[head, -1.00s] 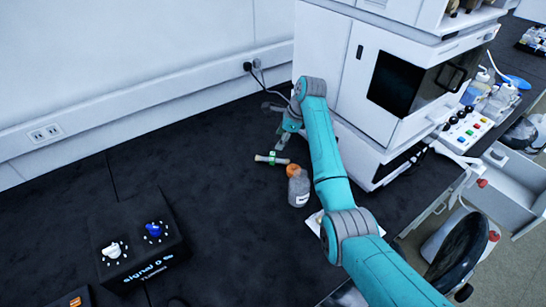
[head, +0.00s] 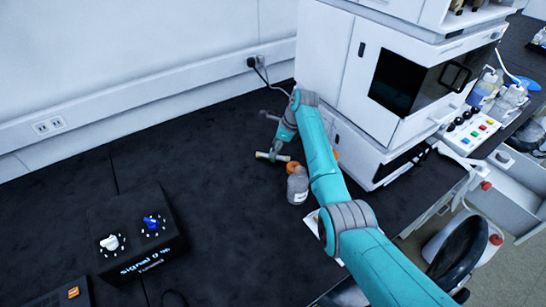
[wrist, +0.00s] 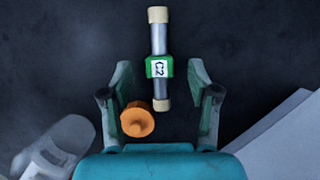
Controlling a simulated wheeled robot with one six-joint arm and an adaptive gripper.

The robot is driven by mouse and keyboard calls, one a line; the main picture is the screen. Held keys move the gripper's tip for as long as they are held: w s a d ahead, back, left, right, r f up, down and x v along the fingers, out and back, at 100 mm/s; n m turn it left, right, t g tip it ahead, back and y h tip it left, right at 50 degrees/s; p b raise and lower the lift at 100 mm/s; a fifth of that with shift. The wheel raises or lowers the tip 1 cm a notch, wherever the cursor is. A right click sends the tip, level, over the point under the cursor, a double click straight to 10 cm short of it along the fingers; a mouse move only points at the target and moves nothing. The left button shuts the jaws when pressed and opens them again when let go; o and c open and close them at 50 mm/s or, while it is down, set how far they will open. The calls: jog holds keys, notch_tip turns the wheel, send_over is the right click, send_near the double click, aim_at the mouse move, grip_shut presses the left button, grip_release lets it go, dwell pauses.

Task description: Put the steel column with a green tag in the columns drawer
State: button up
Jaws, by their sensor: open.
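The steel column (head: 267,157) with pale end caps and a green tag lies on the dark bench, below my gripper (head: 281,146) in the head view. In the wrist view the column (wrist: 159,40) lies lengthwise, and its green tag (wrist: 159,67) reads C2. My gripper (wrist: 159,76) is open, with one finger on each side of the tagged part and visible gaps to both. Nothing is held. A white open drawer (head: 497,190) stands at the right in the head view; I see no readable label on it.
A clear bottle (head: 297,187) stands close to the column, and an orange cap-like piece (wrist: 137,119) is just inside the left finger. The white instrument stack (head: 350,90) rises to the right. A black knob box (head: 135,240) sits at front left.

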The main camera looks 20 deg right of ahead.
jog(key=shift+x, duration=1.35)
grip_shut()
jog(key=shift+r, duration=0.1)
